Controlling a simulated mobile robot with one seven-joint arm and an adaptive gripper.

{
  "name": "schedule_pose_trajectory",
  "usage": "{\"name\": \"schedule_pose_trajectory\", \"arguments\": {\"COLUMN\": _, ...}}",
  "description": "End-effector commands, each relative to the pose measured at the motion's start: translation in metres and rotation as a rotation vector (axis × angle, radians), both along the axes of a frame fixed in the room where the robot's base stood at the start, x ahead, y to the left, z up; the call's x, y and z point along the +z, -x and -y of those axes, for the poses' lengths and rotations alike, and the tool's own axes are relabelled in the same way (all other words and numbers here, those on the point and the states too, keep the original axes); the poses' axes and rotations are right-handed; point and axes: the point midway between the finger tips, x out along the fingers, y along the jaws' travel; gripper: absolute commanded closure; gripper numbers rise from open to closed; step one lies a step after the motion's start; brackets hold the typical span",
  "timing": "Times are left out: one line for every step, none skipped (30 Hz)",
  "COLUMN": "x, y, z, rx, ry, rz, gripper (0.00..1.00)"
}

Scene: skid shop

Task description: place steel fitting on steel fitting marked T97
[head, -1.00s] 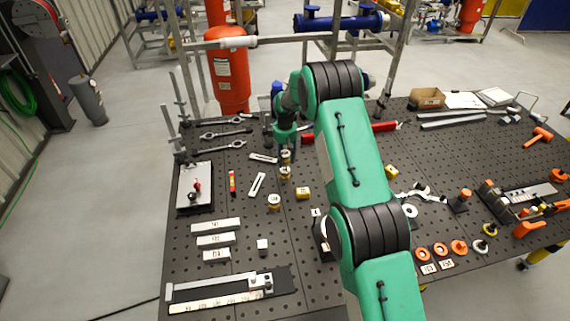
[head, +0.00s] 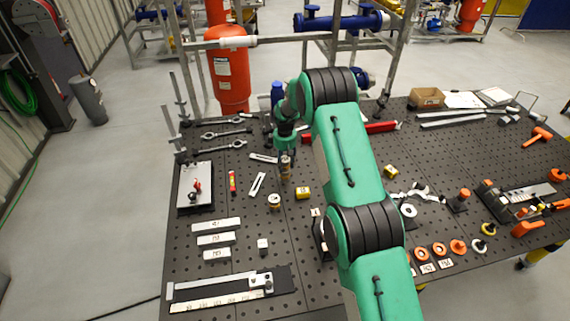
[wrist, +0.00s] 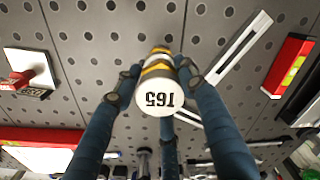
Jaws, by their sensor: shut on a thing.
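In the wrist view my gripper (wrist: 160,85) is shut on a steel fitting (wrist: 160,101), a short cylinder with a white marked top; the marking looks like T65. Yellow bands and grey metal show beyond its top. In the head view the held fitting (head: 285,160) is upright under my gripper (head: 285,154). Directly below it, in line, is another steel fitting (head: 285,175) on the bench. The two look stacked or nearly touching; I cannot tell whether they touch. The lower fitting's marking is hidden, so I cannot read T97.
A slotted bar (head: 257,184) and a red-and-yellow tool (head: 232,182) lie to the left. Spanners (head: 225,133) lie behind.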

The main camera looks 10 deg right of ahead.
Motion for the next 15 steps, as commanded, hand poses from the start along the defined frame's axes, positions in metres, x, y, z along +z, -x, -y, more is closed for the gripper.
{"name": "schedule_pose_trajectory", "arguments": {"x": 0.0004, "y": -0.0003, "z": 0.0000, "rx": 0.000, "ry": 0.000, "rz": 0.000, "gripper": 0.91}}
{"name": "schedule_pose_trajectory", "arguments": {"x": 0.0001, "y": -0.0003, "z": 0.0000, "rx": 0.000, "ry": 0.000, "rz": 0.000, "gripper": 0.91}}
{"name": "schedule_pose_trajectory", "arguments": {"x": -0.0006, "y": -0.0003, "z": 0.0000, "rx": 0.000, "ry": 0.000, "rz": 0.000, "gripper": 0.91}}
{"name": "schedule_pose_trajectory", "arguments": {"x": -0.0014, "y": -0.0003, "z": 0.0000, "rx": 0.000, "ry": 0.000, "rz": 0.000, "gripper": 0.91}}
{"name": "schedule_pose_trajectory", "arguments": {"x": -0.0023, "y": -0.0003, "z": 0.0000, "rx": 0.000, "ry": 0.000, "rz": 0.000, "gripper": 0.91}}
{"name": "schedule_pose_trajectory", "arguments": {"x": -0.0034, "y": -0.0003, "z": 0.0000, "rx": 0.000, "ry": 0.000, "rz": 0.000, "gripper": 0.91}}
{"name": "schedule_pose_trajectory", "arguments": {"x": -0.0040, "y": 0.0001, "z": 0.0000, "rx": 0.000, "ry": 0.000, "rz": 0.000, "gripper": 0.58}}
{"name": "schedule_pose_trajectory", "arguments": {"x": -0.0035, "y": 0.0001, "z": 0.0000, "rx": 0.000, "ry": 0.000, "rz": 0.000, "gripper": 0.52}}
{"name": "schedule_pose_trajectory", "arguments": {"x": -0.0032, "y": 0.0001, "z": 0.0000, "rx": 0.000, "ry": 0.000, "rz": 0.000, "gripper": 0.44}}
{"name": "schedule_pose_trajectory", "arguments": {"x": -0.0032, "y": 0.0001, "z": 0.0000, "rx": 0.000, "ry": 0.000, "rz": 0.000, "gripper": 0.41}}
{"name": "schedule_pose_trajectory", "arguments": {"x": -0.0030, "y": 0.0000, "z": 0.0000, "rx": 0.000, "ry": 0.000, "rz": 0.000, "gripper": 0.41}}
{"name": "schedule_pose_trajectory", "arguments": {"x": -0.0030, "y": 0.0001, "z": 0.0001, "rx": 0.000, "ry": 0.000, "rz": 0.000, "gripper": 0.41}}
{"name": "schedule_pose_trajectory", "arguments": {"x": -0.0030, "y": 0.0000, "z": 0.0000, "rx": 0.000, "ry": 0.000, "rz": 0.000, "gripper": 0.41}}
{"name": "schedule_pose_trajectory", "arguments": {"x": -0.0030, "y": 0.0000, "z": 0.0000, "rx": 0.000, "ry": 0.000, "rz": 0.000, "gripper": 0.41}}
{"name": "schedule_pose_trajectory", "arguments": {"x": -0.0030, "y": 0.0000, "z": 0.0000, "rx": 0.000, "ry": 0.000, "rz": 0.000, "gripper": 0.41}}
